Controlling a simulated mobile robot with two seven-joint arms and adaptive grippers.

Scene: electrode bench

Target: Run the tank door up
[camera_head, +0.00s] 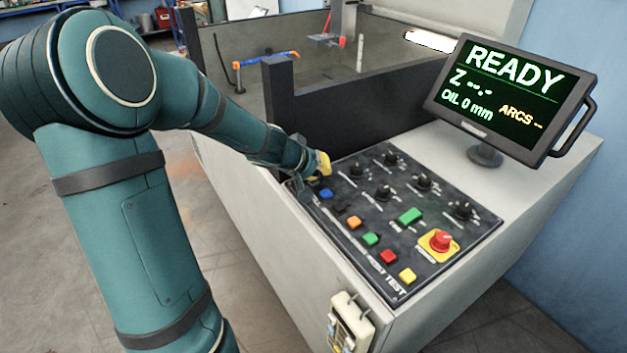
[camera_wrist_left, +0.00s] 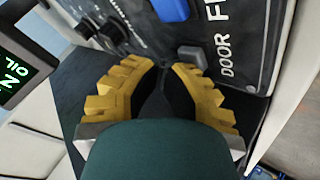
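The tank (camera_head: 225,90) stands behind the control panel (camera_head: 432,262). A dark slab (camera_head: 350,113) forms its near side; I cannot tell whether this is the door. A dark grey control (camera_wrist_left: 190,53) beside the label DOOR (camera_wrist_left: 226,58) shows in the left wrist view, next to a blue button (camera_wrist_left: 170,9). The blue button (camera_head: 326,194) also shows in the head view. My left gripper (camera_head: 322,164) is over the panel's far left corner, close to the DOOR control. My right gripper is out of view.
Several knobs (camera_head: 384,191) and coloured buttons cover the panel, with a red emergency button (camera_head: 441,241) at its right. A monitor (camera_head: 510,95) reading READY stands behind. A handheld pendant (camera_head: 350,322) hangs on the front. Open floor lies left of the cabinet.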

